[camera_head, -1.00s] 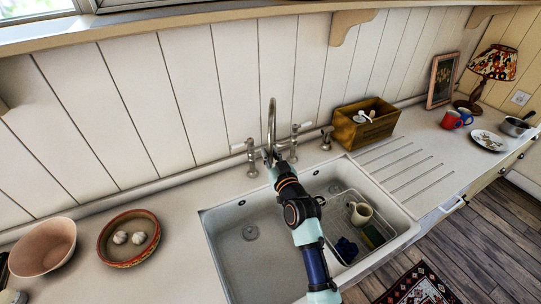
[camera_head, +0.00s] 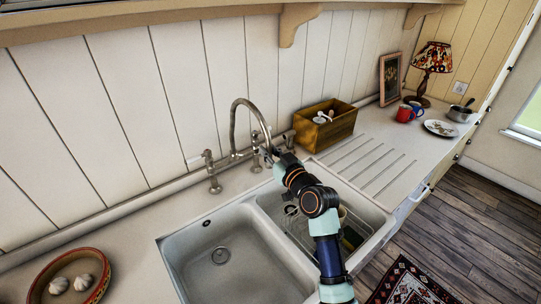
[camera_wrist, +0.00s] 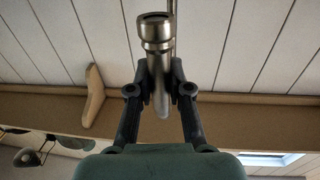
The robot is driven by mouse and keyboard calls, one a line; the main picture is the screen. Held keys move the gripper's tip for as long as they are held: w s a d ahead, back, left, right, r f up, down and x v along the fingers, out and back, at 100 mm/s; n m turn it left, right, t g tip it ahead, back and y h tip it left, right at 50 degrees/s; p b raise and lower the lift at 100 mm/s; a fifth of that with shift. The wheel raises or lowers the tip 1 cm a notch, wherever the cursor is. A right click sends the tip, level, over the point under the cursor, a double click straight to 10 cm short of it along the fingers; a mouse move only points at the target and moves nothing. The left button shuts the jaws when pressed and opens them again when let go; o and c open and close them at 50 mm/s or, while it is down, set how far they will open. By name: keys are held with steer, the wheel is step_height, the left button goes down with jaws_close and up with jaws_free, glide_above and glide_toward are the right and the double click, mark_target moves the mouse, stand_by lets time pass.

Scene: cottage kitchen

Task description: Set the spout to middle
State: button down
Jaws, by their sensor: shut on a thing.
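The spout (camera_head: 236,114) is a tall, arched metal tube that rises behind the sink between two tap handles. Its outlet end points to the right, towards the right basin. My gripper (camera_head: 271,155) is at that lower end, and my forearm comes in from the front right. In the wrist view my gripper (camera_wrist: 160,86) has one finger on each side of the spout's end and is shut on it. The round nozzle (camera_wrist: 155,31) stands clear beyond the fingers. The sink's left basin (camera_head: 220,285) is empty, with its drain visible. My arm partly hides the right basin.
A wire rack (camera_head: 297,226) sits in the right basin, partly behind my arm. The left tap handle (camera_head: 210,172) stands close to the spout. A wooden box (camera_head: 325,128) stands right of the taps. A bowl with garlic (camera_head: 75,278) lies at the lower left.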

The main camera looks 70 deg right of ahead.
stand_by(0.3)
steer(key=c, duration=1.1)
jaws_free()
steer(key=shift+o, duration=0.2)
steer(key=v, duration=1.2)
steer(key=shift+w+a, duration=0.1)
